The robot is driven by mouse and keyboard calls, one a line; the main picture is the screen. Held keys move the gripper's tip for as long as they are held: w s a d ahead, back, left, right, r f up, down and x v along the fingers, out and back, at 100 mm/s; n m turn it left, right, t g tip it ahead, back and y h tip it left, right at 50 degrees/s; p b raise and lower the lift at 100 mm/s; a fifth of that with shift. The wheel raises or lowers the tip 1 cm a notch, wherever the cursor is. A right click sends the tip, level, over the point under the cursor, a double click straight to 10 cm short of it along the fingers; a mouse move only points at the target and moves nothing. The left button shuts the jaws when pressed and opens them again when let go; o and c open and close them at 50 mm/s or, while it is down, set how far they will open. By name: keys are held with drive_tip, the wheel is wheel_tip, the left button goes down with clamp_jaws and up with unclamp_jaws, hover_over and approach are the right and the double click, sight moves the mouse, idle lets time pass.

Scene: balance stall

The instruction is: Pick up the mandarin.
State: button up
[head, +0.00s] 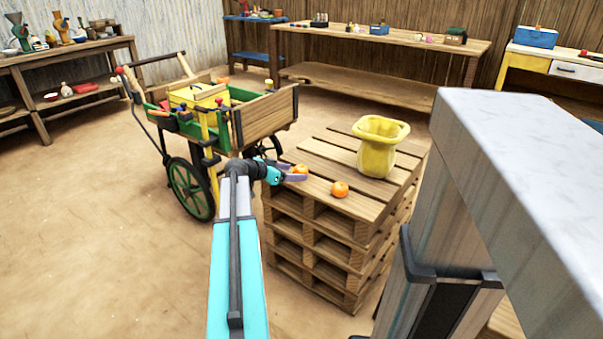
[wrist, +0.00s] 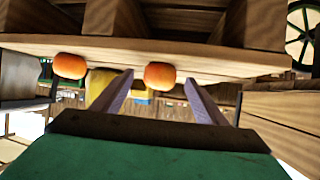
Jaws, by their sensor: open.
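Two orange mandarins lie on top of the wooden pallet stack. One mandarin (head: 300,169) is at my gripper (head: 292,177), near the pallet's left edge. The other mandarin (head: 340,189) lies to the right, near the front edge. The wrist view appears upside down. There the near mandarin (wrist: 159,76) shows in the gap between the two open fingers (wrist: 160,88), with space on both sides; I cannot tell how deep between them it sits. The other mandarin (wrist: 70,66) is outside the fingers, to the left. My gripper holds nothing.
The pallet stack (head: 345,150) also carries a yellow bucket-like container (head: 376,163) behind the mandarins. A green cart (head: 265,120) with tools stands to the left. A pale-topped counter (head: 520,150) rises close on the right. Workbenches line the back; the floor at left is clear.

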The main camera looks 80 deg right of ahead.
sight(297, 169)
drive_tip(key=shift+x, duration=1.5)
drive_tip(key=c, duration=1.2)
drive_tip(key=shift+o, duration=0.2)
drive_tip(key=shift+r+p, duration=0.4)
drive_tip(key=shift+r, duration=1.35)
drive_tip(key=w+a+r+p, duration=0.1)
drive_tip(key=w+a+p, duration=0.1)
drive_tip(key=a, duration=1.4)
drive_tip(key=shift+r, duration=0.25)
